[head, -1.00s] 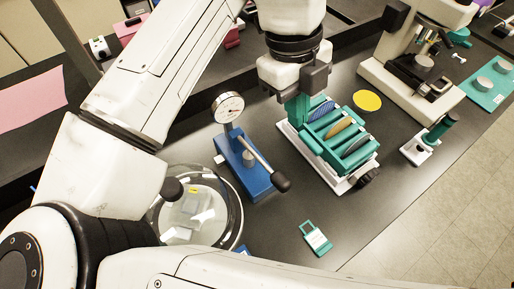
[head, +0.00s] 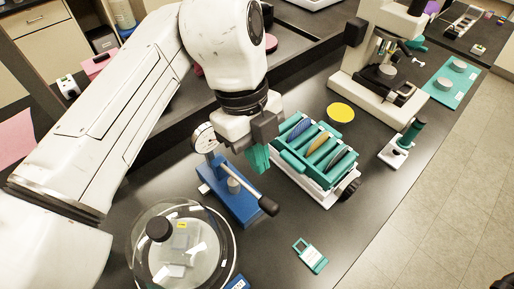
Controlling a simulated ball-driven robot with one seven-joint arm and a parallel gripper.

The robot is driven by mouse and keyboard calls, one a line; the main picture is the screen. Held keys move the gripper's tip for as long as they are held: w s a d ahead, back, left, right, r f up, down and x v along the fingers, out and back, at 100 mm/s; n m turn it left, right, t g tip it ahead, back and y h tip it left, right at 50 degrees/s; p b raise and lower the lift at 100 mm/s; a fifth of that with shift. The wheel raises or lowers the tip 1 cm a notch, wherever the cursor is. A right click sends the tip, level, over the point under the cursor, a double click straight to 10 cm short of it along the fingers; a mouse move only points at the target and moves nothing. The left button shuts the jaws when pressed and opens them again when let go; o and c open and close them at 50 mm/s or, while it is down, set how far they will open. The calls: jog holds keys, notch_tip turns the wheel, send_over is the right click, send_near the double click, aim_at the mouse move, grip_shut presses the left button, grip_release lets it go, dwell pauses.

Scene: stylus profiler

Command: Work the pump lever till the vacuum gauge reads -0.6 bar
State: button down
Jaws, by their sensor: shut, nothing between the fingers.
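The blue pump (head: 238,203) stands on the dark bench at the middle of the head view. Its lever (head: 255,195) slants down to the right and ends in a black knob (head: 268,206). The round white vacuum gauge (head: 204,138) sits on a post at the pump's back end; its reading is too small to tell. My gripper (head: 257,164) has teal fingers, is shut and empty, and hangs above and behind the lever, between the pump and the teal rack. Whether the fingers touch the lever cannot be told; they appear apart from the knob.
A glass dome (head: 182,252) with a black knob stands left of the pump. A teal rack (head: 290,152) with coloured discs stands close on the right. A yellow disc (head: 341,113) and a microscope (head: 372,75) lie beyond. A teal tag (head: 310,255) lies in front on clear bench.

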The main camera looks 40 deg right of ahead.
aim_at(270, 203)
jog(key=b+x, duration=0.6)
jog(key=x, duration=0.4)
jog(key=shift+s+f, duration=0.1)
